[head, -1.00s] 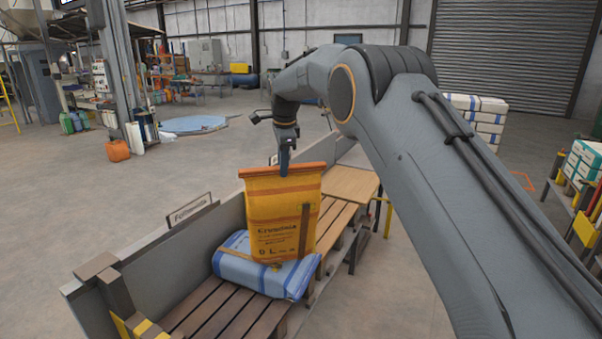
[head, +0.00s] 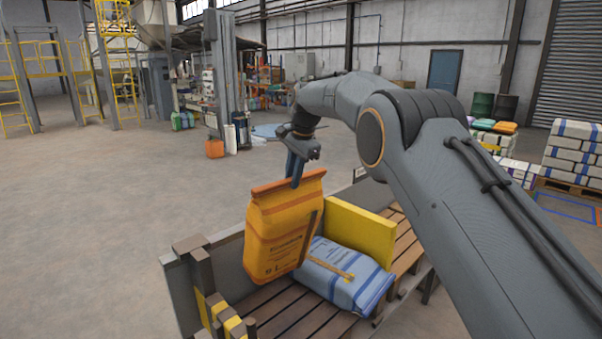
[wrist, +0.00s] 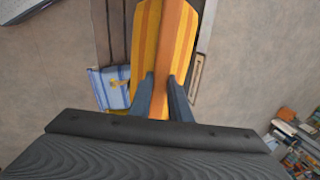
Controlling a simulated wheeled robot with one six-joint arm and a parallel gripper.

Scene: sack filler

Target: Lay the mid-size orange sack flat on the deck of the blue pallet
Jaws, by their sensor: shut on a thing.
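The orange sack (head: 285,235) with dark print and a brown strip hangs upright, slightly tilted, below my gripper (head: 295,178). My gripper is shut on the sack's top edge. In the wrist view the sack (wrist: 150,40) shows its yellow and orange stripes between the two fingers (wrist: 162,85). In the head view its lower end is beside the left end of a blue sack; I cannot tell whether it touches the slats or that sack. I cannot make out a blue pallet in either view.
A blue-and-white sack (head: 345,277) lies on a brown slatted bench (head: 300,312), with a yellow panel (head: 360,232) behind it. A grey side wall (head: 222,258) and a yellow-black post (head: 215,310) bound the bench's left. Open floor (head: 90,220) lies to the left. Stacked sacks stand at right.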

